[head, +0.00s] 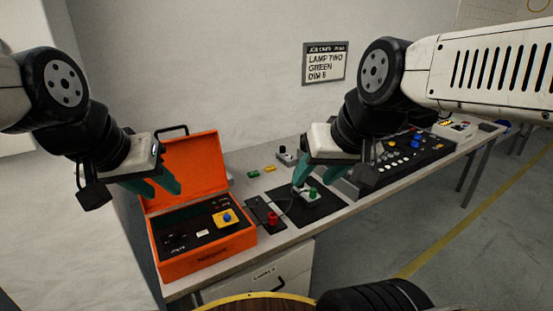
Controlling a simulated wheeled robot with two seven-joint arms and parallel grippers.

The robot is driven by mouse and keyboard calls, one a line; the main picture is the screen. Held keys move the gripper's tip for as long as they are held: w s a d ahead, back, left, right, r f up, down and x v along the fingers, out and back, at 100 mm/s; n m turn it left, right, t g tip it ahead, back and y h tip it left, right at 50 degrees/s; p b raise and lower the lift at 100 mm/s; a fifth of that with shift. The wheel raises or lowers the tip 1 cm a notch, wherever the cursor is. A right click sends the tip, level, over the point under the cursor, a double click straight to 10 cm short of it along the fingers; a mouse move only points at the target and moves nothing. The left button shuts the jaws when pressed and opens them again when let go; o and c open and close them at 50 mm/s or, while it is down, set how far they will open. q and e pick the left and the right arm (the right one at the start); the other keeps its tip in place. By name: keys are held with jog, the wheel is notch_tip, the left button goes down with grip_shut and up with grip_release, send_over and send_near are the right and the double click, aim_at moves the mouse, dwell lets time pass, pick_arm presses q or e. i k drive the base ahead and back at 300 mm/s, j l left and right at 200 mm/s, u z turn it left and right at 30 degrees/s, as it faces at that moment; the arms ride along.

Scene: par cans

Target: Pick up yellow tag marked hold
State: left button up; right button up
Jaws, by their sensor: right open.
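A small yellow tag (269,168) lies on the table towards the back, beside a small green tag (253,173). Any lettering on the tags is too small to read. My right gripper (315,180) is open, to the right of the yellow tag and apart from it, over the dark mat. My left gripper (165,194) is to the left, in front of the raised lid of the orange case. Its teal fingers look apart, with nothing between them.
The open orange case (205,262) stands at the table's left end, with a yellow block with a blue knob (225,217) inside. A red-knobbed device (273,217) and a green-knobbed device (312,194) stand in front. A control console (410,155) is to the right.

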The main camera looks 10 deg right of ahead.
aim_at(271, 168)
jog(key=z, duration=0.25)
jog(key=l+u, duration=0.1)
jog(key=u, duration=0.35)
jog(key=i+l+u, duration=0.15)
jog(key=l+u, duration=0.25)
jog(key=i+l+u, duration=0.1)
jog(key=l+u, duration=0.35)
jog(key=l, duration=0.7)
jog(key=i+l+u, duration=0.1)
jog(key=l, duration=0.75)
